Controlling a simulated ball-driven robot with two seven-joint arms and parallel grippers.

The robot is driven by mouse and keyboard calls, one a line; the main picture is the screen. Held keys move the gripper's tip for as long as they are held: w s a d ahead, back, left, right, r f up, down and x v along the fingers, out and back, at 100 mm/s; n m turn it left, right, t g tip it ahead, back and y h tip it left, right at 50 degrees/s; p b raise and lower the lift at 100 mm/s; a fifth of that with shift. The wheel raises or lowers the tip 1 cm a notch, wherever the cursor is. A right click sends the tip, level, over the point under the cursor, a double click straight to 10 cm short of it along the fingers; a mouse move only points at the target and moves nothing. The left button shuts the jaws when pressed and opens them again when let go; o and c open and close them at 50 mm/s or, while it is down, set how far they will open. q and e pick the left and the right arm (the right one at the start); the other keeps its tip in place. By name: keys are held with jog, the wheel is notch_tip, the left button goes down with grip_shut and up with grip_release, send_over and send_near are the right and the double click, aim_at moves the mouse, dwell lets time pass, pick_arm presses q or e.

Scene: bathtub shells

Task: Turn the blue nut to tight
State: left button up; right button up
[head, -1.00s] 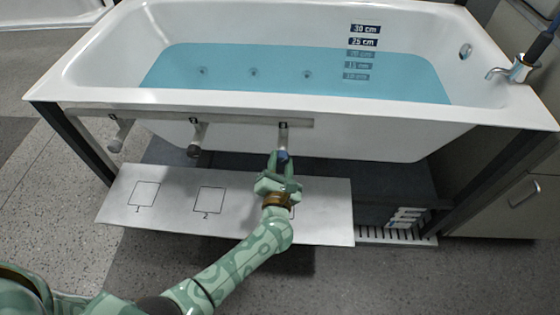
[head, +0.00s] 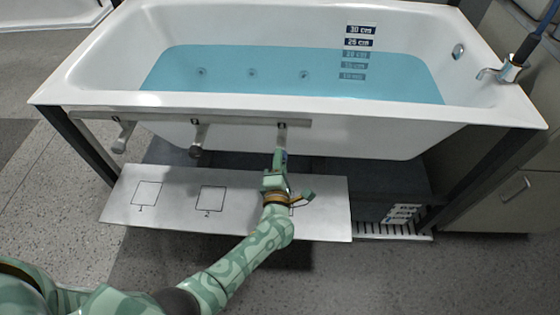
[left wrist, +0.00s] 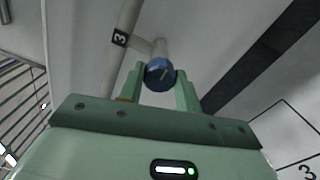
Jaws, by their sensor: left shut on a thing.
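The blue nut (left wrist: 160,74) is a round knob with a light mark on its face, at the end of a pipe stub beside a label 3 in the left wrist view. My left gripper (left wrist: 160,80) has one finger on each side of the nut and is shut on it. In the head view my left gripper (head: 280,160) reaches up to the rightmost pipe stub under the tub's front rim, and only a sliver of blue shows there. My right gripper is in neither view.
The white bathtub (head: 250,107) holds blue water. A pale board (head: 175,220) with numbered squares lies below. Two other stubs (head: 122,136) and (head: 199,138) hang to the left. A floor grate (head: 385,231) and dark frame legs stand at the right.

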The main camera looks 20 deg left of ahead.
pick_arm(q)
jog(key=shift+d+f, duration=0.1)
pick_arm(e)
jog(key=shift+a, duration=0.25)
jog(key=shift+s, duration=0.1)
